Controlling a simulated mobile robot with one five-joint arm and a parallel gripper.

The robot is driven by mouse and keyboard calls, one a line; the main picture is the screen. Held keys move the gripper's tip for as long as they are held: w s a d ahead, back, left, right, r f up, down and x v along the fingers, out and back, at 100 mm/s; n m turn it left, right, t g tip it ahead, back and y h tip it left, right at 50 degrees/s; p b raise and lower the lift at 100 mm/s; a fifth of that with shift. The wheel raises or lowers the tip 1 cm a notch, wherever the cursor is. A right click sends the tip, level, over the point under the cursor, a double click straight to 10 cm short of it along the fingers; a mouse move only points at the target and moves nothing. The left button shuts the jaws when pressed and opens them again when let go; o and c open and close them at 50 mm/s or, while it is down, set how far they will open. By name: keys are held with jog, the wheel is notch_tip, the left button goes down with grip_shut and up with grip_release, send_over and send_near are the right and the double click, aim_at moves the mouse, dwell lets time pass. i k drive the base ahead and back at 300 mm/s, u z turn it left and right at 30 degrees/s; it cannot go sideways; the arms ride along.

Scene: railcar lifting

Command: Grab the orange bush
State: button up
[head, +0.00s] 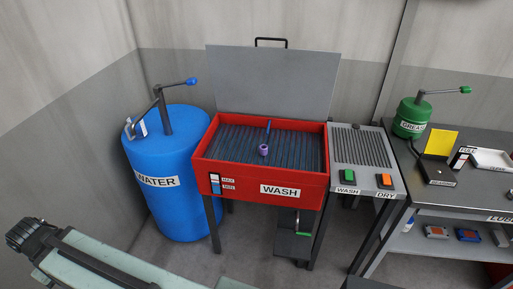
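I cannot make out an orange bush for certain. A small purple ring-shaped piece (264,150) stands on the ribbed floor of the red wash basin (235,181). My gripper is not in view.
A blue water drum (165,210) with a pump handle stands left of the basin. Right are a ribbed panel (360,146) with a green and an orange button, and a dark bench with a green grease pot (411,117).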

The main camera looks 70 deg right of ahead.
aim_at(263, 149)
jog(key=z, duration=0.35)
jog(key=i, duration=0.9)
jog(key=z, duration=0.6)
jog(key=k, duration=0.65)
jog(key=z, duration=0.15)
jog(key=i, duration=1.15)
jog(key=u, duration=0.1)
